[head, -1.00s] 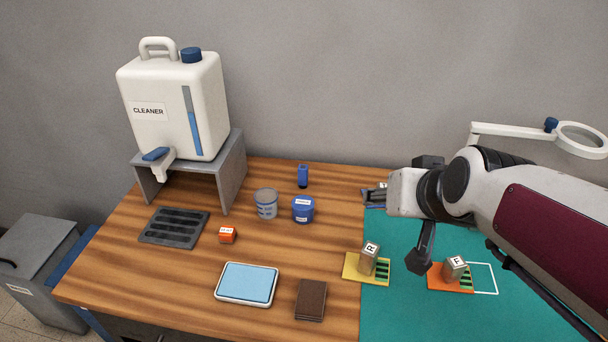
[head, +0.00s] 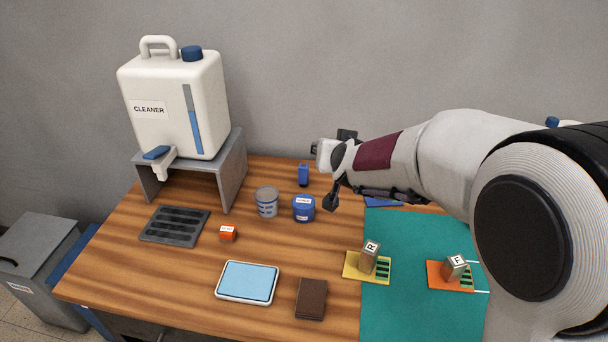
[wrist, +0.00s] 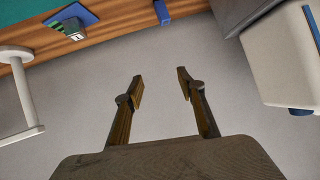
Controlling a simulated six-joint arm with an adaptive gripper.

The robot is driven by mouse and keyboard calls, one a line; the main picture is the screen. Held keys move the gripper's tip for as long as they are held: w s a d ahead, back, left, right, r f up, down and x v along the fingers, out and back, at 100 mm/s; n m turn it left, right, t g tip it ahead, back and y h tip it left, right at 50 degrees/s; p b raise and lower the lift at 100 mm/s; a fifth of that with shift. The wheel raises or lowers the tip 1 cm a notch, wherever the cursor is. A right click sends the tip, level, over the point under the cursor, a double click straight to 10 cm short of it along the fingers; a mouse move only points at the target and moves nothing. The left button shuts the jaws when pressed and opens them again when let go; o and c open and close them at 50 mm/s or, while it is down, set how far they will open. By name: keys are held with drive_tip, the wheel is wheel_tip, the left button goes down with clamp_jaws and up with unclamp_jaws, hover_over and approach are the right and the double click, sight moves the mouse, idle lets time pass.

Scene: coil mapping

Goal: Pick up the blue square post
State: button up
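The blue square post (head: 303,175) stands upright on the wooden table near its back edge, behind the blue tub. In the wrist view the post (wrist: 162,12) shows at the top, beyond the gap between my fingertips and apart from them. My gripper (wrist: 160,76) is open, with nothing between its fingers.
A blue tub (head: 304,209) and a grey can (head: 266,203) stand in front of the post. The cleaner jug (head: 175,105) is on a grey stand (head: 233,170) to the left.

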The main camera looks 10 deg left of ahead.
drive_tip(key=w+a+f+t+h, duration=0.1)
drive_tip(key=w+a+f, duration=0.4)
drive_tip(key=w+f, duration=0.15)
drive_tip(key=m+t+h, duration=0.1)
drive_tip(key=t+h, duration=0.1)
approach(303, 167)
drive_tip(key=w, duration=0.3)
drive_tip(key=shift+s+d+f, duration=0.1)
drive_tip(key=shift+d+f, duration=0.2)
drive_tip(key=shift+f, duration=0.2)
drive_tip(key=shift+x, duration=1.3)
drive_tip(key=shift+a+x, duration=0.15)
drive_tip(key=shift+x, duration=1.15)
drive_tip(key=shift+a+x, duration=0.15)
drive_tip(key=shift+x, duration=1.15)
